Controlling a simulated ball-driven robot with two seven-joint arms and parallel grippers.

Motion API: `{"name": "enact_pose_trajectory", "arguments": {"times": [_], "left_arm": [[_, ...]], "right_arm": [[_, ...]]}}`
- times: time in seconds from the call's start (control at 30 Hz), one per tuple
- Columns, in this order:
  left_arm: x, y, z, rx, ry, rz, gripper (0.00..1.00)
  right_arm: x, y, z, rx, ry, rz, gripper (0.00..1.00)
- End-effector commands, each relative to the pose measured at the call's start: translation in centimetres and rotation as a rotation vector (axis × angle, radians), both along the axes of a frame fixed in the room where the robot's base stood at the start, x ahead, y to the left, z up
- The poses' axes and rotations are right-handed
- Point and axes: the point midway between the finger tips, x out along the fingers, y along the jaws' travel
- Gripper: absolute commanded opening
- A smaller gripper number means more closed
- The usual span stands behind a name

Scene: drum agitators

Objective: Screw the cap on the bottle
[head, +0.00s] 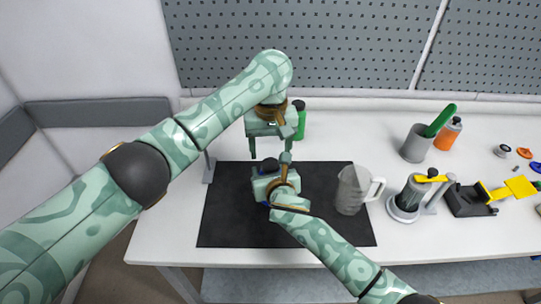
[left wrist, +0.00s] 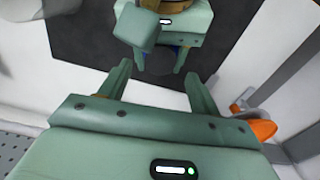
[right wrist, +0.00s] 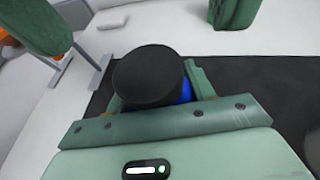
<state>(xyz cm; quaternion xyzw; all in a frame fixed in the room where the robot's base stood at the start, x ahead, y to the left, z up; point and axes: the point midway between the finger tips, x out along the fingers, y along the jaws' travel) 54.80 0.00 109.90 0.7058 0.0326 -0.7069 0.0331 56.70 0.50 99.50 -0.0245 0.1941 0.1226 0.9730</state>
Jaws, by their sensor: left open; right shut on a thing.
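A blue bottle (right wrist: 186,90) with a black cap (right wrist: 148,76) on top stands between the fingers of my right gripper (right wrist: 155,95), which is shut on it. I cannot tell how tightly the cap sits. In the head view the black cap (head: 270,165) shows just above my right gripper (head: 264,184), over the black mat (head: 225,215). My left gripper (head: 269,152) is open and empty, pointing down close above the cap. In the left wrist view its fingers (left wrist: 158,75) are apart, with my right gripper beyond; the bottle is mostly hidden there.
To the right are a grey jug (head: 350,192), a grey device with a yellow handle (head: 411,196) and a black holder (head: 466,203). A grey cup (head: 415,146) and an orange bottle (head: 448,136) stand behind. A pegboard (head: 330,45) closes the back. The mat's left part is clear.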

Motion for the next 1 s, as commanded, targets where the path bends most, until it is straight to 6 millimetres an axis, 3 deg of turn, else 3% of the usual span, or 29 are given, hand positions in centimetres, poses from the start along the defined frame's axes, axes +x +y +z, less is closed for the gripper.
{"name": "enact_pose_trajectory", "arguments": {"times": [0.37,0.7,1.0], "left_arm": [[0.0,0.0,0.5,0.001,0.0,0.006,0.61],[0.0,0.1,3.9,0.001,0.0,0.287,0.61],[0.0,0.0,3.9,0.001,0.001,0.302,0.61]], "right_arm": [[0.0,0.0,0.0,0.0,0.0,0.0,0.0],[0.0,0.0,0.0,0.0,0.0,0.0,0.0],[0.0,0.0,0.0,0.0,0.0,0.0,0.0]]}}
